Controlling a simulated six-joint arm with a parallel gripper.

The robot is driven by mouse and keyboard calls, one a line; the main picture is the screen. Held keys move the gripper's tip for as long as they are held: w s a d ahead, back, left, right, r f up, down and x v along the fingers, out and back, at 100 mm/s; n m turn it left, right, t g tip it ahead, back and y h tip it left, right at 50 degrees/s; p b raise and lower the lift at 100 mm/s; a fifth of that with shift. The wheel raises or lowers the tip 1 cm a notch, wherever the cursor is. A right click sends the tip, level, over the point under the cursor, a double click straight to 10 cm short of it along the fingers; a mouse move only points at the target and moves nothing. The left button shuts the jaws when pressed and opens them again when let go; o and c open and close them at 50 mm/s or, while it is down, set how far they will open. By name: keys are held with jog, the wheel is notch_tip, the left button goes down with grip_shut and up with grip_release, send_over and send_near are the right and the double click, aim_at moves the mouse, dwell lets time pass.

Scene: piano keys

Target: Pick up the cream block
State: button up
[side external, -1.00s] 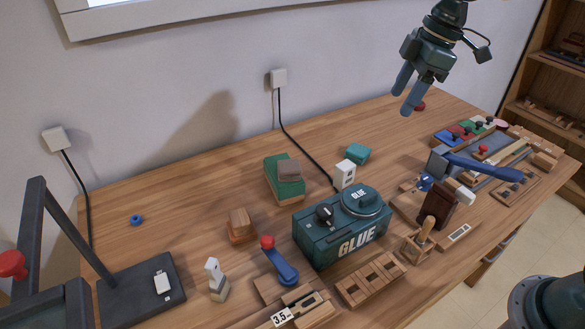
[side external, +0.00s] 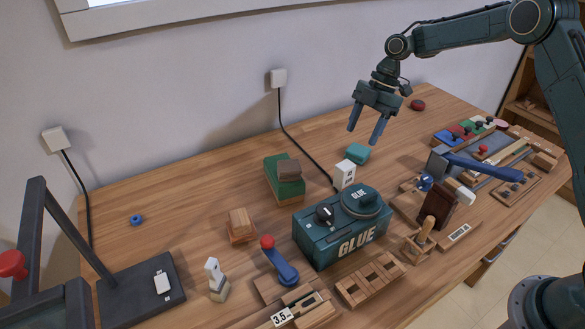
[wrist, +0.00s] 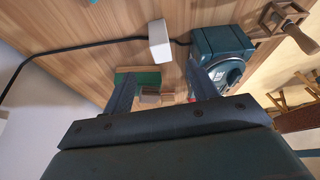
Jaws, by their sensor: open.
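The cream block (side external: 344,175) is a small upright off-white block with dark markings on one face. It stands on the wooden bench between the teal block (side external: 357,153) and the glue machine (side external: 340,232). My gripper (side external: 364,137) is open and empty, fingers pointing down, in the air above the bench and appearing above the teal block. In the wrist view the cream block (wrist: 160,42) shows beyond and between the open fingers of my gripper (wrist: 158,75), apart from them.
A green block with a brown piece on top (side external: 285,180) stands left of the cream block. A black cable (side external: 300,147) runs from the wall socket down close to the cream block. A hammer with a blue handle (side external: 485,167) lies to the right. The bench at back left is mostly clear.

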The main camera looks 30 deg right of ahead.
aim_at(349, 163)
jog(key=shift+f, duration=0.2)
jog(key=shift+x, duration=4.25)
jog(key=shift+a, duration=0.1)
jog(key=shift+a+x, duration=0.15)
jog(key=shift+x, duration=1.15)
jog(key=shift+a+x, duration=0.1)
jog(key=shift+x, duration=1.15)
jog(key=shift+s+r, duration=0.1)
jog(key=c, duration=1.1)
